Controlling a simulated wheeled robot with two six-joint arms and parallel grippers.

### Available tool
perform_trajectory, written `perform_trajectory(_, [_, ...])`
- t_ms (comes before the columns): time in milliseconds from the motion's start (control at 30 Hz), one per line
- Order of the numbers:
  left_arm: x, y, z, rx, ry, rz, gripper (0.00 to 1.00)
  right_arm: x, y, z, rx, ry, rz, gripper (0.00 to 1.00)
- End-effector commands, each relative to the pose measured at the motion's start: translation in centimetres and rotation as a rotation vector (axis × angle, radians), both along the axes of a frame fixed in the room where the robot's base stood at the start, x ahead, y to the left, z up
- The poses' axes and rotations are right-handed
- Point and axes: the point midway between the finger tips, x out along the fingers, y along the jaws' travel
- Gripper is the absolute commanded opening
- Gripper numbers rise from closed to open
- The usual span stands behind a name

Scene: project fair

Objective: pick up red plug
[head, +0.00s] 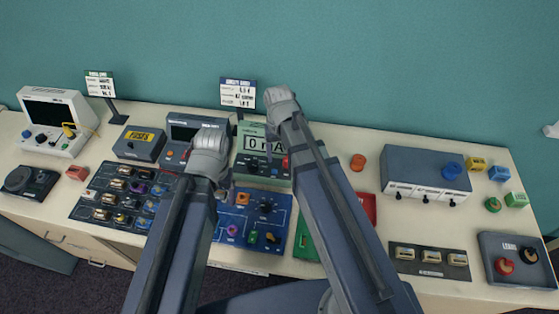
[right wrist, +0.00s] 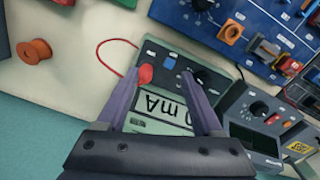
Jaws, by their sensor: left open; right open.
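The red plug (right wrist: 145,74) is at the front of the meter (right wrist: 172,92), with a thin red lead looping from it. In the head view a small red part of the plug (head: 285,162) shows beside my right arm. My right gripper (right wrist: 164,76) is open over the meter, and the plug lies by its left fingertip in the right wrist view; I cannot tell whether they touch. In the head view my right gripper (head: 282,100) hides its own fingers. My left gripper (head: 221,182) is open and empty, above the table left of the meter.
A blue board (head: 270,222) with knobs lies in front of the meter. A dark instrument (head: 172,152) stands left of it. An orange spool (head: 357,162) and a grey-blue box (head: 425,165) stand to the right. A leads tray (head: 520,285) is at the right front.

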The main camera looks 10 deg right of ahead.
Motion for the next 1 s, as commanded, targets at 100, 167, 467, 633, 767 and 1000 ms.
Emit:
perform_trajectory(100, [0.0,0.0,1.4,0.0,0.0,0.001,0.79,2.2,-2.4,1.4,0.016,-0.008,-0.083,0.68])
perform_trajectory(167, [0.0,0.0,1.5,0.0,0.0,0.001,0.79,2.5,-2.9,1.5,0.019,-0.011,-0.102,0.68])
perform_trajectory(467, [0.0,0.0,0.2,0.0,0.0,-0.001,0.79,2.5,-3.1,0.2,0.02,-0.012,-0.109,0.68])
perform_trajectory(633, [0.0,0.0,-1.3,0.001,0.0,-0.004,0.79,2.5,-3.0,-1.3,0.02,-0.012,-0.108,0.68])
perform_trajectory(767, [0.0,0.0,-1.3,0.001,0.0,-0.005,0.79,2.5,-3.0,-1.4,0.02,-0.012,-0.108,0.68])
perform_trajectory(1000, [0.0,0.0,-2.5,0.001,0.0,-0.005,0.79,2.7,-3.0,-2.5,0.02,-0.012,-0.107,0.68])
